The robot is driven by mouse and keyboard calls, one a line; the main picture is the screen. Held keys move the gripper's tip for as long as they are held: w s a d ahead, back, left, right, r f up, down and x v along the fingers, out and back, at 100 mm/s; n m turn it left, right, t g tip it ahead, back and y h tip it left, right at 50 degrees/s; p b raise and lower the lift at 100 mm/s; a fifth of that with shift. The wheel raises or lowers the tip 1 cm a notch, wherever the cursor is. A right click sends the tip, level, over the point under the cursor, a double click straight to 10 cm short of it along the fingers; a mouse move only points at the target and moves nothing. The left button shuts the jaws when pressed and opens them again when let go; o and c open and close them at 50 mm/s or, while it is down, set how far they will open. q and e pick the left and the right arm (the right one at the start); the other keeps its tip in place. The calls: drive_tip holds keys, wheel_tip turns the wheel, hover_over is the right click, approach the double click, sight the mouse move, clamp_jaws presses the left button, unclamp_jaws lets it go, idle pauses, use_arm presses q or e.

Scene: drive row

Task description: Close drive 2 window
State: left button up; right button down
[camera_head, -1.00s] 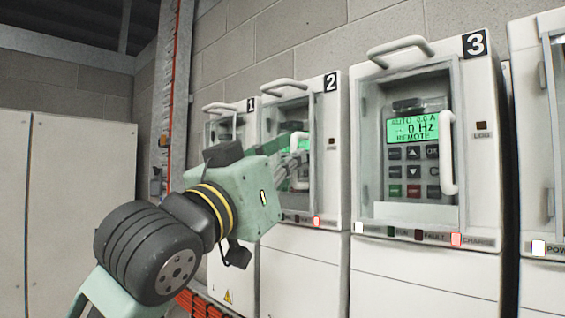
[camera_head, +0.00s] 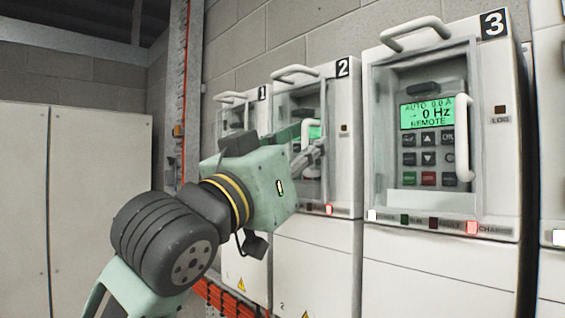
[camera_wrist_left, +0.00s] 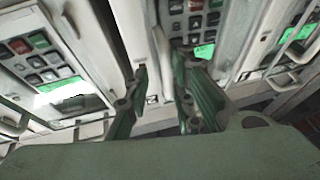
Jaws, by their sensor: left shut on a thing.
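Drive 2 (camera_head: 345,125) is a white cabinet with its number at the top right. Its clear framed window (camera_head: 308,92) has a white upright bar handle (camera_head: 304,130). My left gripper (camera_head: 312,152) reaches in from the left and is shut on this handle. In the left wrist view the fingers (camera_wrist_left: 158,100) stand either side of the white handle bar (camera_wrist_left: 163,62). My arm hides part of drive 2's window and keypad. I cannot tell how wide any gap at the window's edge is. My right gripper is not in view.
Drive 3 (camera_head: 495,80) stands close at the right, its window handle (camera_head: 462,140) sticking out. Drive 1 (camera_head: 262,115) is behind my left arm. Pale cabinets (camera_head: 75,200) stand at the left. An orange cable run (camera_head: 232,297) lies low behind my arm.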

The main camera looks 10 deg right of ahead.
use_arm(q)
drive_tip(key=v, duration=1.1)
drive_tip(key=shift+a, duration=0.25)
drive_tip(key=shift+s, duration=0.2)
